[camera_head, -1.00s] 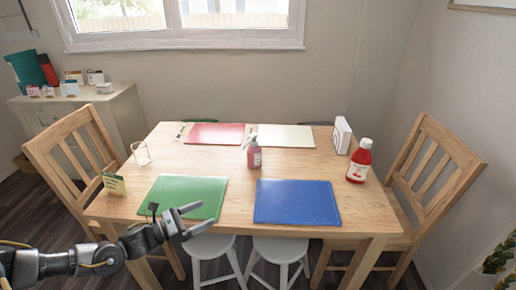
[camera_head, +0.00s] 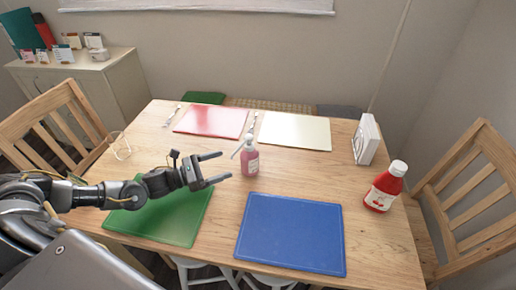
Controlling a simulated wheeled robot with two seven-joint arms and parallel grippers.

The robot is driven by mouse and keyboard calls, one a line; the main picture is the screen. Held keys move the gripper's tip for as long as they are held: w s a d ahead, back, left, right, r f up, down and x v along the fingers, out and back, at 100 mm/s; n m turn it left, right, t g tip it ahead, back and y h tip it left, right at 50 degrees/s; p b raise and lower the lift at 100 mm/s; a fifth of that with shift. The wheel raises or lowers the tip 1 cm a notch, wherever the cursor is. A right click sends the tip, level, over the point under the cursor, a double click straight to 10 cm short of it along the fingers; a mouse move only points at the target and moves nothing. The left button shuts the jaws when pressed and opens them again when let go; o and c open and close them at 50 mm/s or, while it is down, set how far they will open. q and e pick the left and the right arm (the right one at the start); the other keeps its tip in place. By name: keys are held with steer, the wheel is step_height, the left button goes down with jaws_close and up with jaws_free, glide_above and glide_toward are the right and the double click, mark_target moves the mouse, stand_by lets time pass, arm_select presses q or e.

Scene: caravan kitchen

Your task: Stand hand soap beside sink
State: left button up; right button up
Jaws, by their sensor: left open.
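The hand soap (camera_head: 250,162) is a pink pump bottle with a pale label and a light pump head. It stands upright near the middle of the wooden table (camera_head: 300,182). My left gripper (camera_head: 226,167) is open, its fingers pointing right toward the bottle. The fingertips are a short way left of it, apparently not touching, with nothing between them. The sink is not in view. My right gripper is not in view.
Green (camera_head: 165,215), blue (camera_head: 290,232), red (camera_head: 211,121) and white (camera_head: 295,131) mats lie on the table. A red sauce bottle (camera_head: 385,188) and a white box (camera_head: 366,140) stand at right. A clear glass (camera_head: 121,148) is at left. Chairs (camera_head: 470,195) flank the table.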

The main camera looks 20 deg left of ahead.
mark_target(250, 156)
arm_select(q)
steer(key=shift+w+d, duration=0.1)
steer(key=shift+w, duration=0.1)
steer(key=p+x, duration=0.1)
steer(key=x, duration=0.3)
steer(key=shift+w+d+r, duration=0.1)
steer(key=shift+w+d, duration=0.3)
steer(key=shift+w, duration=0.05)
steer(key=shift+w+d, duration=0.2)
steer(key=shift+d, duration=0.1)
steer(key=p+x, duration=0.1)
steer(key=x, duration=0.2)
steer(key=shift+w+d, duration=0.25)
steer(key=shift+w+d+f+p, duration=0.2)
steer(key=shift+w+f+p, duration=0.05)
steer(key=shift+p, duration=0.05)
steer(key=c, duration=1.4)
steer(key=shift+o, duration=0.2)
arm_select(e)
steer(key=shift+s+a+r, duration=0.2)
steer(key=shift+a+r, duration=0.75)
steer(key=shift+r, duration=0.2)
arm_select(q)
steer(key=shift+r, duration=0.1)
